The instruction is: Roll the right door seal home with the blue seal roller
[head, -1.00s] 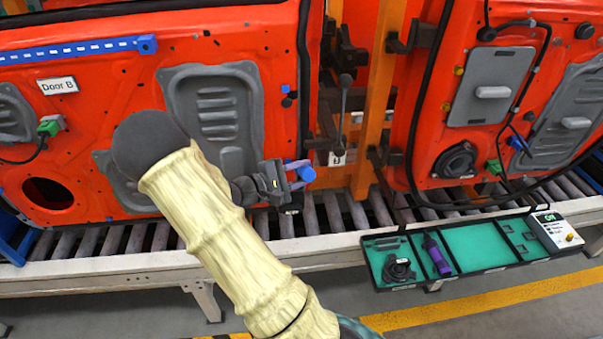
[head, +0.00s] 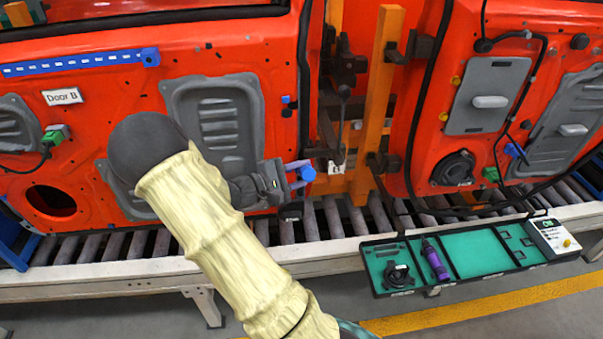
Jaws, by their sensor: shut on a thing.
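My gripper (head: 287,173) is shut on the seal roller, whose blue end (head: 307,173) shows at the fingertips. The rest of the roller is hidden by the fingers. The left red door, labelled Door B (head: 89,95), has a black seal (head: 303,75) running down its right edge. The roller is near the lower end of this edge; I cannot tell whether it touches the seal. My arm covers part of the door's lower right. Whether the seal is seated or standing proud is too small to tell.
A second red door (head: 425,125) hangs at the right, past an orange post (head: 383,85) with dark clamps. A roller conveyor (head: 130,245) runs below. A tray (head: 480,275) with a purple-handled tool (head: 436,262) and a dark coil (head: 398,277) hangs at its front edge.

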